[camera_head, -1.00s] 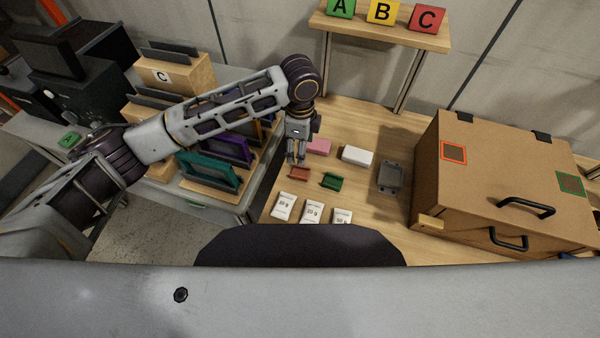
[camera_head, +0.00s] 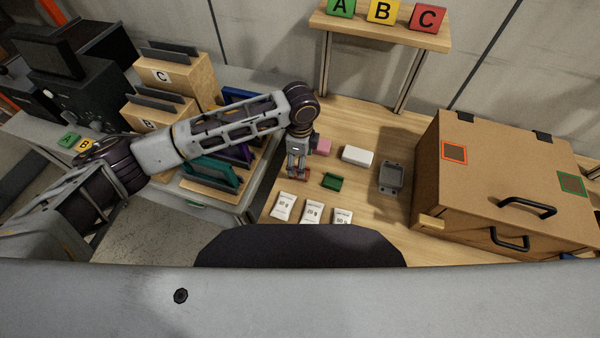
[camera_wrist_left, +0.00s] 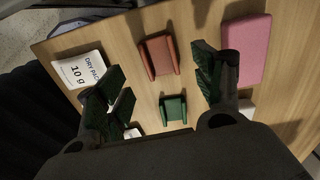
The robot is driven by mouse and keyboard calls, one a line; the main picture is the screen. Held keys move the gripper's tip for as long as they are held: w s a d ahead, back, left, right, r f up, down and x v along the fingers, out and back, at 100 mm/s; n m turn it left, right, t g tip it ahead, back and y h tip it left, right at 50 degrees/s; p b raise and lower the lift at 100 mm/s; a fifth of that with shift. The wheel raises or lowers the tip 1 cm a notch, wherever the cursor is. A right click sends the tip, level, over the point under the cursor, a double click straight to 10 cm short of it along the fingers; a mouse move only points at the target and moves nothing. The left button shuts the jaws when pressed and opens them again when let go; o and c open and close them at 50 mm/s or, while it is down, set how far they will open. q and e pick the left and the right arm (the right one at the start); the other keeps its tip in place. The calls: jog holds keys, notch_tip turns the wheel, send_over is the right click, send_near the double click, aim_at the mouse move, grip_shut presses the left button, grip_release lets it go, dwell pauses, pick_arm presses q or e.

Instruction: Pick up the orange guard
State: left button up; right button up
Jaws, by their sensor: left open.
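The orange guard looks like a small red-orange bracket with raised sides (camera_wrist_left: 159,57). In the left wrist view it lies on the wooden table (camera_wrist_left: 200,130), in the gap ahead of my open fingers. In the head view only part of the guard (camera_head: 304,174) shows beside the fingertips. My left gripper (camera_head: 297,174) points down over it, and its two fingers also show wide apart in the left wrist view (camera_wrist_left: 163,84). Nothing is between the pads at the tips that I can see held. My right gripper is in neither view.
A green bracket (camera_head: 332,181) lies close to the right of the guard. A pink block (camera_head: 323,146), a white block (camera_head: 357,155) and a grey tray (camera_head: 391,176) lie behind and right. White packets (camera_head: 312,212) lie in front.

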pick_arm(q)
jog(key=shift+a+f, duration=0.2)
jog(key=shift+f, duration=2.35)
jog(key=shift+c, duration=0.3)
jog(key=c, duration=0.9)
